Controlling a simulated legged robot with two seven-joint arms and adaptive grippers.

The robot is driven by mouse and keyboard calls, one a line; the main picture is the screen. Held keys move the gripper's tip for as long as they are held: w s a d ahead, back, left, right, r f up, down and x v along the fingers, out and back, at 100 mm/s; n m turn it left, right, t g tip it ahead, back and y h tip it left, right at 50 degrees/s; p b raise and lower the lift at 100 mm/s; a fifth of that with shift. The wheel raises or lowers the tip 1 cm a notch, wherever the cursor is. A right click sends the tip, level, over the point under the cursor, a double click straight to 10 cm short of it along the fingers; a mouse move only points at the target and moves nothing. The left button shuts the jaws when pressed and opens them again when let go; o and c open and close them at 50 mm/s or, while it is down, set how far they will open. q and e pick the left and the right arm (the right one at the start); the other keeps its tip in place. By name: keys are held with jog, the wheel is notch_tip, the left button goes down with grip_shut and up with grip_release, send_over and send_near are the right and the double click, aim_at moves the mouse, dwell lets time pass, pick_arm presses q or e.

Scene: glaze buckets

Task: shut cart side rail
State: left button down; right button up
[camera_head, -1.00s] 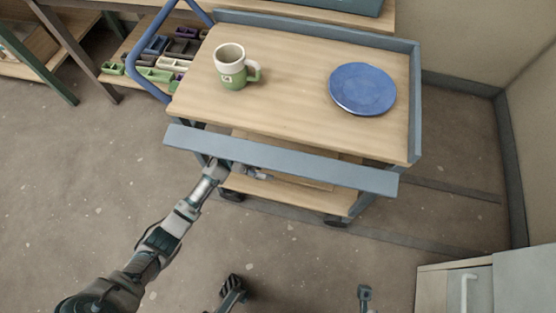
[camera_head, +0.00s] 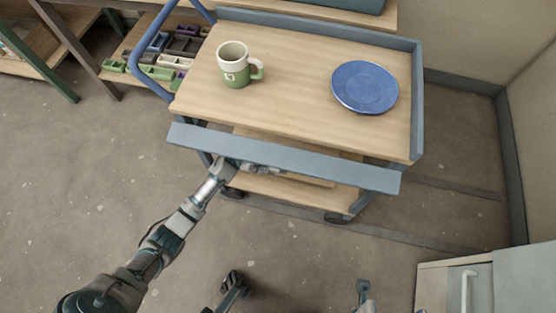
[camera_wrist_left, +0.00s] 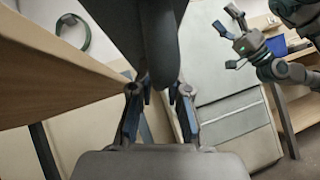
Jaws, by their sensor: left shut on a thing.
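The cart side rail (camera_head: 290,160) is a long blue-grey bar along the near side of the cart (camera_head: 300,102). In the head view it hangs outward, a little below the wooden top, with a gap between. My left gripper (camera_head: 262,169) is at the rail's lower edge, left of its middle, its fingers partly hidden by it. In the left wrist view the left gripper (camera_wrist_left: 160,88) is shut on the dark rail (camera_wrist_left: 152,35). My right gripper (camera_wrist_left: 228,24) shows at upper right of the wrist view, fingers apart, nothing between them.
A green and white mug (camera_head: 233,66) and a blue plate (camera_head: 364,87) stand on the cart top. A blue push handle (camera_head: 150,45) is at its left end. A cabinet (camera_head: 440,285) is at lower right. Floor at left is clear.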

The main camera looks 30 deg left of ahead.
pick_arm(q)
jog(key=shift+a+n, duration=0.25)
jog(key=shift+n, duration=0.05)
jog(key=shift+s, duration=0.1)
